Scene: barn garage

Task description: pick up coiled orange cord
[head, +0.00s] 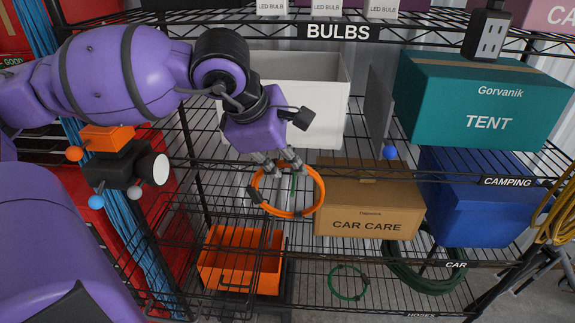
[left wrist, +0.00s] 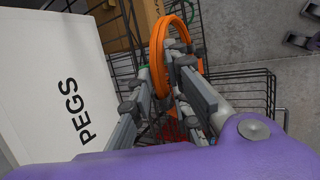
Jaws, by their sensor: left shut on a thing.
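The coiled orange cord (head: 318,190) is a round loop that hangs from my left gripper (head: 279,172) in front of the wire shelving. My left gripper is shut on the upper part of the loop. In the left wrist view the orange cord (left wrist: 157,48) stands edge-on between the fingertips of my left gripper (left wrist: 163,78). A dark piece shows on the left side of the loop in the head view. My right gripper is not in view.
A white bin marked PEGS (left wrist: 60,90) is close beside the left gripper. A brown CAR CARE box (head: 367,212) stands right of the loop. An orange crate (head: 275,265) and a green coil (head: 347,282) are below. Wire shelf edges surround the gripper.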

